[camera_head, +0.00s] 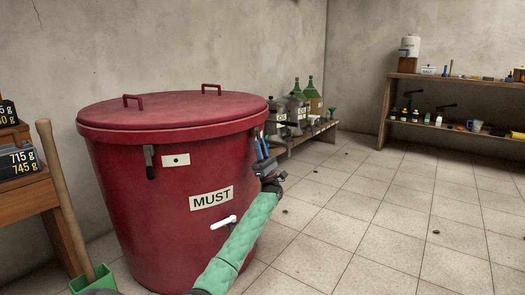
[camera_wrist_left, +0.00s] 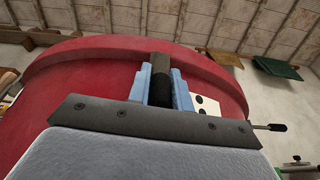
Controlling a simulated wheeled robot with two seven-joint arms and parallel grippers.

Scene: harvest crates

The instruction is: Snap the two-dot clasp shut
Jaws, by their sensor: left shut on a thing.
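The big red vat (camera_head: 170,225), labelled MUST, stands with its red lid (camera_head: 165,108) on. My left gripper (camera_head: 262,146) is at the vat's right side, just under the rim. In the left wrist view its blue fingers (camera_wrist_left: 161,90) are shut on the dark handle of a clasp (camera_wrist_left: 160,92) below the rim. A white dot plate (camera_wrist_left: 208,106) beside it is partly covered by a finger, so its dot count is unclear. Another clasp (camera_head: 149,160) with a dark handle hangs at the vat's front left, beside a one-dot plate (camera_head: 176,160). My right gripper is out of view.
A white tap (camera_head: 223,222) sticks out low on the vat. A wooden table (camera_head: 25,190), a wooden pole (camera_head: 65,200) and a green container (camera_head: 95,280) stand at left. A low bench (camera_head: 300,137) with bottles is behind. The tiled floor at right is largely clear.

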